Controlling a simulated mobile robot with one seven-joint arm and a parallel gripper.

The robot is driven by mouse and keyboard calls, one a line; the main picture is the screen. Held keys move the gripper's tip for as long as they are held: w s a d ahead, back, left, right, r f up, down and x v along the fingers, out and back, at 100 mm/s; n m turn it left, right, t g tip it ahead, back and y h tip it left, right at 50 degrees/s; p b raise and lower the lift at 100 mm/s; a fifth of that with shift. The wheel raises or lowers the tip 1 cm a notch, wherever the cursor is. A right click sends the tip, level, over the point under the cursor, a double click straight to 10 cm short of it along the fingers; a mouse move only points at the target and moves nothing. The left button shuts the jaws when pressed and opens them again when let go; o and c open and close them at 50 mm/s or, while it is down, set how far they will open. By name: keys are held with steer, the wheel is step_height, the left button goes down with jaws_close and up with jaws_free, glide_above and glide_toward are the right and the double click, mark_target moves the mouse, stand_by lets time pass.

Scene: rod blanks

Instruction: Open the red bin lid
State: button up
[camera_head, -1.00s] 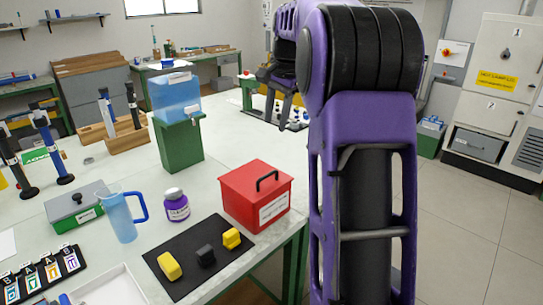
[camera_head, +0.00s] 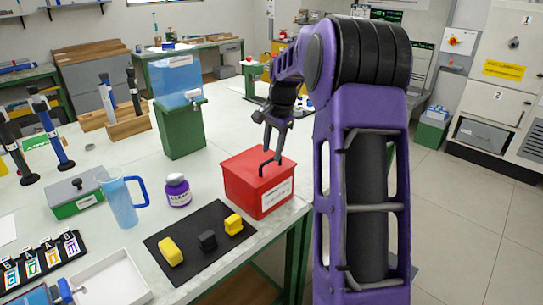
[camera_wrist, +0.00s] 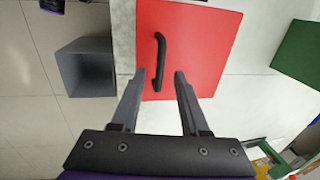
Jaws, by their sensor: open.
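The red bin (camera_head: 257,188) stands near the right edge of the white table, its lid (camera_wrist: 203,35) closed. A black bar handle (camera_head: 268,163) rises from the lid; it also shows in the wrist view (camera_wrist: 160,58). My gripper (camera_head: 274,138) is above the bin, pointing down, with its jaws apart. In the wrist view the two fingertips (camera_wrist: 160,76) lie on either side of the handle's near end. Nothing is held. I cannot tell how far the fingertips are above the lid.
A black mat (camera_head: 188,240) with yellow and dark blocks lies in front of the bin. A purple-labelled jar (camera_head: 178,191), a blue jug (camera_head: 120,203) and a blue tank on a green stand (camera_head: 181,137) are to the left.

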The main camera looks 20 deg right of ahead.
steer(key=shift+w+f, duration=0.15)
steer(key=shift+f, duration=0.8)
jaws_close()
stand_by(0.8)
